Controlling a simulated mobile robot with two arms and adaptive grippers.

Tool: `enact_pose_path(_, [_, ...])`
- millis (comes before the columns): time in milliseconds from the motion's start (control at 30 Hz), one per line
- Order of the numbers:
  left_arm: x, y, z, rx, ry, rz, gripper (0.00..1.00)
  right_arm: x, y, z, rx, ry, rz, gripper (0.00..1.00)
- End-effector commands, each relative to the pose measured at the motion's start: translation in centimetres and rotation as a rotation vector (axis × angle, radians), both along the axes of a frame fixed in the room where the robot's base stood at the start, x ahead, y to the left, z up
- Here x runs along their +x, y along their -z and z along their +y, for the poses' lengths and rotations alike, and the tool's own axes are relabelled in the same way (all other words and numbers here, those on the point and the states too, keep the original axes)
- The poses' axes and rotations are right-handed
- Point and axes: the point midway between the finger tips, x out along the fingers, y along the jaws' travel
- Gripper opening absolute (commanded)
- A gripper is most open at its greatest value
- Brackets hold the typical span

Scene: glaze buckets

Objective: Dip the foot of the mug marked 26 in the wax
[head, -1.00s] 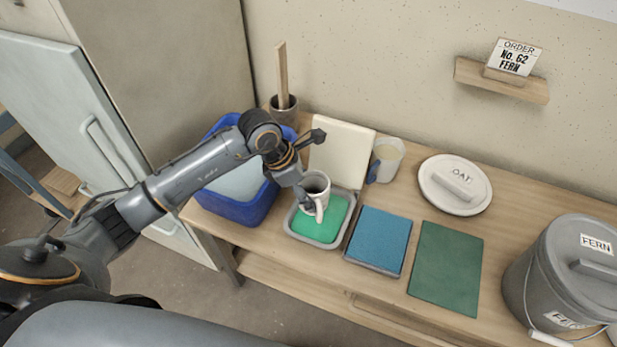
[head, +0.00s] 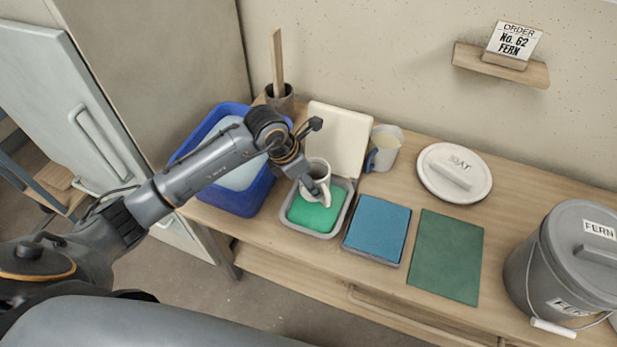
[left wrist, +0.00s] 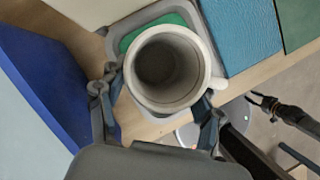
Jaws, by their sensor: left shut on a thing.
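My left gripper (head: 316,187) is shut on a white mug (head: 318,171), which also shows from above in the left wrist view (left wrist: 168,68). The mug is about upright, open and empty-looking, with its handle toward the front right. It is over a green sponge (head: 308,216) in a grey tray (head: 318,234). I cannot tell whether its foot touches the sponge, and no number shows on it. A blue pad in a grey tray (head: 377,230) lies just to the right. Nothing visible is labelled as wax. A dark gripper-like end (left wrist: 262,102), perhaps my right one, shows small in the left wrist view.
A blue tub (head: 240,205) stands left. Behind are a cream board (head: 340,135), a pot with a stick (head: 280,98) and a jug (head: 386,150). Right are a dark green mat (head: 447,255), a white lid (head: 455,175), a FERN bucket (head: 560,265) and an order card (head: 514,42).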

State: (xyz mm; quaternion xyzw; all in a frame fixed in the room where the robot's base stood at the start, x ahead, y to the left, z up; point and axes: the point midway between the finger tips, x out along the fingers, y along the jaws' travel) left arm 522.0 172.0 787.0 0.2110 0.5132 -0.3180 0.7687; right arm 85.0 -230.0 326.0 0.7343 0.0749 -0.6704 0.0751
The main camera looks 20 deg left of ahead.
Motion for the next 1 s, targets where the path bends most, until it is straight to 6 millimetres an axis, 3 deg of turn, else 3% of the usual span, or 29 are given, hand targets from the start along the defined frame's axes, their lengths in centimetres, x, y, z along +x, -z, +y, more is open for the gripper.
enact_pose_path(233, [0.0,1.6,0.0,0.0,0.001,-0.002,0.22,0.0,1.5,0.0,0.001,-0.001,0.0,0.34])
enact_pose_path(1000, [0.0,2.7,0.0,0.0,0.001,-0.002,0.22,0.1,2.5,-0.7,-0.008,-0.003,-0.002,0.34])
